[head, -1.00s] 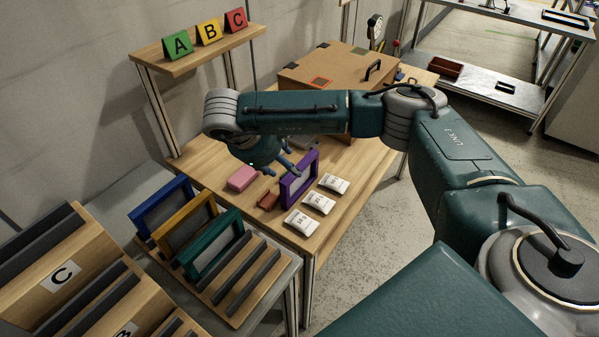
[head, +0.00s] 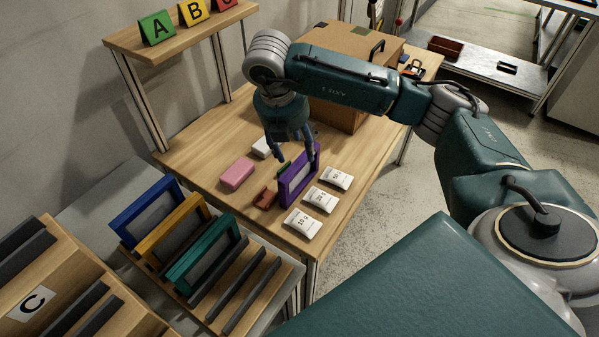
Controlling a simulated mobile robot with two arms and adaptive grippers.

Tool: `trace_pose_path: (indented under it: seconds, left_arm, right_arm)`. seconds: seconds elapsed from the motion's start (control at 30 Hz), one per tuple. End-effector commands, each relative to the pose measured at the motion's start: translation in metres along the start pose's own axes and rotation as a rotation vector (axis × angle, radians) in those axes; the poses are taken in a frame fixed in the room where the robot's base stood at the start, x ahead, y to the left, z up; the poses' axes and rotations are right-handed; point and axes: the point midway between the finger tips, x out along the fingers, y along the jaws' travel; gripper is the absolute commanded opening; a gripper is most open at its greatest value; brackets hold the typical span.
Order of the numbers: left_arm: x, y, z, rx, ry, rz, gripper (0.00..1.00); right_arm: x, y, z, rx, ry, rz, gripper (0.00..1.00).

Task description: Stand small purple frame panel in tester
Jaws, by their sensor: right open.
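The small purple frame panel (head: 301,190) stands upright on the wooden table, near the white labelled packets. A small reddish-brown piece (head: 265,197) is close to its left edge. I cannot tell what holds the panel up, or whether that piece belongs to the tester. My right gripper (head: 298,158) points down at the panel's top edge with its fingers spread. One finger is at the far right top corner and another is left of the top edge. I cannot tell whether they touch the panel. My left gripper is out of view.
Blue (head: 148,211), yellow (head: 173,232) and green (head: 203,253) frames stand in a slotted wooden rack (head: 243,305). A pink block (head: 237,175) lies left of the panel. White packets (head: 320,200) lie to its right. A large cardboard-coloured box (head: 345,70) stands behind.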

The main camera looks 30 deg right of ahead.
Motion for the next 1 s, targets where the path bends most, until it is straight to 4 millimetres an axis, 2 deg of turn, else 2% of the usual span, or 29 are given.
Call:
trace_pose_path:
  seconds: [0.1,0.33,0.47,0.6,0.87,0.9,1.0]
  left_arm:
    - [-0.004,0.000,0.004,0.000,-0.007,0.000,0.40]
    - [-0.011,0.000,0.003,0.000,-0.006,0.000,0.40]
    - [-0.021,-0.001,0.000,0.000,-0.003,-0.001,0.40]
    - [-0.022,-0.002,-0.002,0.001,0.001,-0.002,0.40]
    - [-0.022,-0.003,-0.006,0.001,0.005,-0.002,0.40]
    - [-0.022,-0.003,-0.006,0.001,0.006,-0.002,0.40]
    - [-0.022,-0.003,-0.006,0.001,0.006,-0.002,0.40]
  right_arm:
    - [0.016,0.000,0.000,-0.001,0.000,-0.001,0.51]
    - [0.033,0.000,-0.002,-0.002,0.000,-0.002,0.51]
    - [0.053,0.001,-0.006,-0.003,0.000,-0.003,0.51]
    - [0.071,0.001,-0.006,-0.002,-0.001,-0.001,0.51]
    - [0.076,0.002,-0.006,-0.003,-0.001,0.002,0.51]
    - [0.076,0.002,-0.006,-0.003,-0.001,0.002,0.49]
    - [0.075,0.002,-0.006,-0.003,-0.001,0.002,0.29]
